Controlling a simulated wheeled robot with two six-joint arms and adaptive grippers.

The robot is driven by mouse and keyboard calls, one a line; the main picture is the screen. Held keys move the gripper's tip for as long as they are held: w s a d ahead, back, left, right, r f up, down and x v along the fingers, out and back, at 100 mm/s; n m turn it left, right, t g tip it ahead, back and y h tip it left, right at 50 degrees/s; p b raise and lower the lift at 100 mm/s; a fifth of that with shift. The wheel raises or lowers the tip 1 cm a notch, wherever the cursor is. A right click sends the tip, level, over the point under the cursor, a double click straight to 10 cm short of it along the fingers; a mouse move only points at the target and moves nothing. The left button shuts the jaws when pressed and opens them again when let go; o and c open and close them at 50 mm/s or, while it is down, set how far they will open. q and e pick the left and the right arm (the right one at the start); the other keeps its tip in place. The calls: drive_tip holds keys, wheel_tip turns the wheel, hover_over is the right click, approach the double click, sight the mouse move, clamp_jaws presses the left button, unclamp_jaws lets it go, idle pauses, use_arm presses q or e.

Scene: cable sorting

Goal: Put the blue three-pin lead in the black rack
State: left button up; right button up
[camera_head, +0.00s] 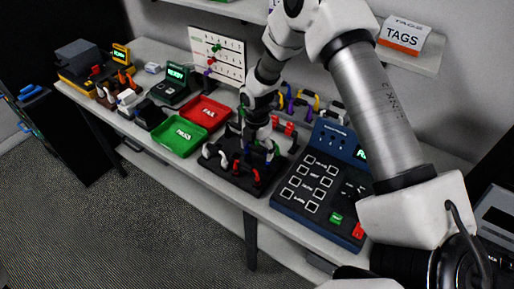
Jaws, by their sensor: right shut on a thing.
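My right gripper (246,158) comes down over a black tray (215,170) on the workbench. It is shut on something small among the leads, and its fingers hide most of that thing. White (213,153) and red (256,180) leads show on the tray around the gripper. I cannot make out the blue three-pin lead for certain. A dark rack-like stand (28,118) with blue pieces is at the far left; I cannot tell whether it is the black rack. My left gripper is out of view.
A green PASS tray (180,137) and a red FAIL tray (207,113) lie left of the gripper. A blue tester panel (312,184) stands to the right. Coloured leads (300,100) hang behind my arm. A white pegboard (215,50) stands at the back.

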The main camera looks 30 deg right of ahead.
drive_tip(key=shift+f, duration=0.7)
idle(0.8)
drive_tip(key=o, duration=1.1)
drive_tip(key=shift+c, duration=0.2)
wheel_tip(320, 180, up, 8)
drive_tip(key=p, duration=0.6)
drive_tip(key=shift+r, duration=0.1)
